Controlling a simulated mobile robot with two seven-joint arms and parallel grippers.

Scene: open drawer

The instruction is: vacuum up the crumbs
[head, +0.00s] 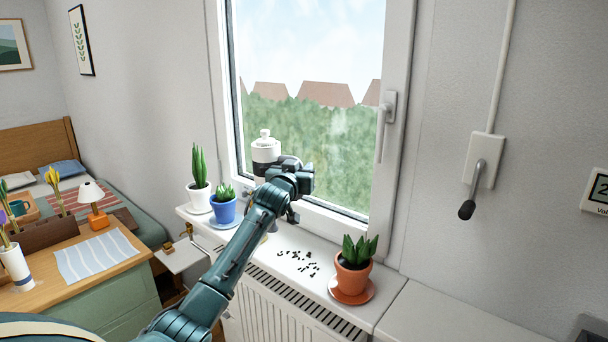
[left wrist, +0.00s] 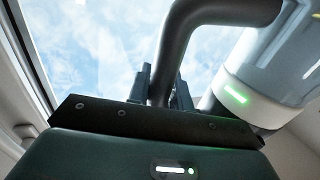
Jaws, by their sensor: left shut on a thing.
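Dark crumbs (head: 302,263) lie scattered on the white windowsill (head: 322,262), between the blue pot and the terracotta pot. A white hand-held vacuum (head: 265,148) shows upright behind my left gripper (head: 287,172), near the window; its lower part is mostly hidden by my arm. In the left wrist view my left gripper (left wrist: 166,90) is shut on the vacuum's dark curved handle (left wrist: 190,35), and the pale body with a lit green strip (left wrist: 236,94) shows at the right. The gripper is above and left of the crumbs. My right gripper is not in view.
A terracotta pot (head: 353,277) with a plant stands right of the crumbs. A blue pot (head: 223,209) and a white pot (head: 199,196) stand at the left. The window (head: 397,140) is behind, the radiator (head: 290,305) below. Bare sill lies around the crumbs.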

